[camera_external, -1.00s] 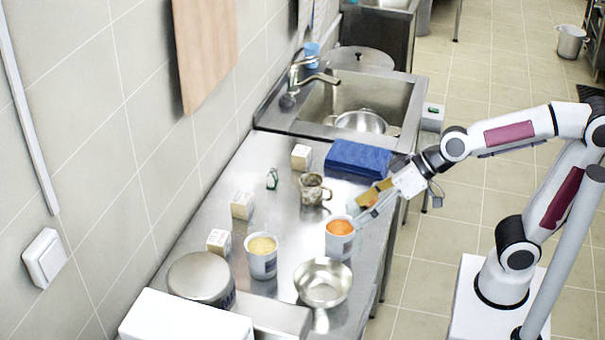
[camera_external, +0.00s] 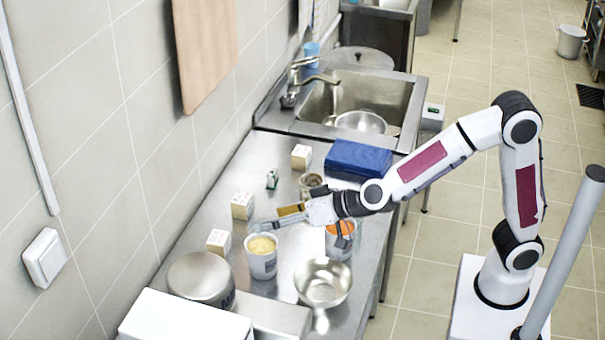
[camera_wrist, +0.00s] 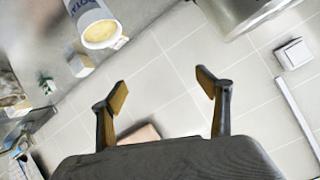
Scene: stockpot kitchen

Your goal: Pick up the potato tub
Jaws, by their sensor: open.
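The potato tub is a white tub with pale yellow contents (camera_external: 262,262), standing upright on the steel counter in the external view. In the wrist view the tub (camera_wrist: 88,14) is at the top left, with part of its blue lettering showing and its far end cut off by the frame. My gripper (camera_external: 268,219) is just behind the tub's rim in the external view, pointing left towards the wall. In the wrist view my gripper (camera_wrist: 162,86) has its fingers wide apart with nothing between them. The tub lies outside the fingers, apart from them.
An orange-filled tub (camera_external: 340,249) stands under my forearm, partly hidden. A steel bowl (camera_external: 323,288) and a lidded pot (camera_external: 199,278) flank the potato tub in front. Cream boxes (camera_external: 242,206) line the wall side. A mug (camera_external: 311,181) and blue box (camera_external: 358,158) stand behind.

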